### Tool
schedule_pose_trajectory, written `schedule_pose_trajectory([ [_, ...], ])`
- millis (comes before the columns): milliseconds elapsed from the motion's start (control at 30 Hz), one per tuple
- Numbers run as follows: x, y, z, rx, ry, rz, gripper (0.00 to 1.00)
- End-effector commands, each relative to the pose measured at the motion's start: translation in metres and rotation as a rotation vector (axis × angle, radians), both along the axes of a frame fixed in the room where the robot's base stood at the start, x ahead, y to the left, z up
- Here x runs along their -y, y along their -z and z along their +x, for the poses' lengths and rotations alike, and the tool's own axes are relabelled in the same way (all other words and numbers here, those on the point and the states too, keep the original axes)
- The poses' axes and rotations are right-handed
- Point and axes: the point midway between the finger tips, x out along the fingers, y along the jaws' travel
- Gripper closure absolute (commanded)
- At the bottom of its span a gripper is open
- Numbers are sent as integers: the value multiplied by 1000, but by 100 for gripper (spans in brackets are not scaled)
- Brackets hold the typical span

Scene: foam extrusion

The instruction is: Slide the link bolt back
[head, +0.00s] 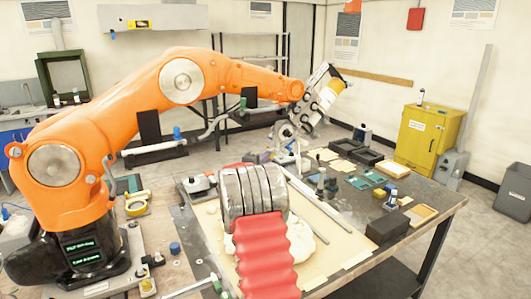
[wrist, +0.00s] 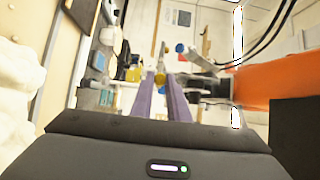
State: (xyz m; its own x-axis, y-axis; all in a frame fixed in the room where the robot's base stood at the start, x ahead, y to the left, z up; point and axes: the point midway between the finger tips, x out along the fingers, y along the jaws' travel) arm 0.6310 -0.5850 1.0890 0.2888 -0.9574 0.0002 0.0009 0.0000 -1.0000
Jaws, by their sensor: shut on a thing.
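My gripper shows in the wrist view as two purple fingers (wrist: 164,82) drawn close together. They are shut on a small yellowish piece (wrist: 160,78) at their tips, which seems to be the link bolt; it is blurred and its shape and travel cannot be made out. A grey bar with a blue knob (wrist: 180,48) lies just beyond the tips. In the head view my gripper (head: 288,140) points down over the far side of the bench, among small metal fittings (head: 290,158). The bolt cannot be told apart there.
A ribbed metal piece (head: 252,192) and a red corrugated length (head: 264,258) stand in the foreground beside white foam (head: 305,238). Small trays, green boards (head: 362,181) and a dark block (head: 388,228) lie on the bench's right. A yellow cabinet (head: 428,138) stands behind.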

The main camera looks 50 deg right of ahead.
Motion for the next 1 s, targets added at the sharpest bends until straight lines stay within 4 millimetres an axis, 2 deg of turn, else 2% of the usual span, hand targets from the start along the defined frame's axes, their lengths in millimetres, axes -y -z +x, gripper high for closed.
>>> schedule_pose_trajectory([
  [367, -4, 3, -10, -3, -1, 3, 100],
  [767, -4, 3, -10, -2, -1, 4, 100],
  [800, -4, 3, -10, -2, -1, 4, 83],
  [1000, -4, 2, -10, -2, -1, 3, 69],
])
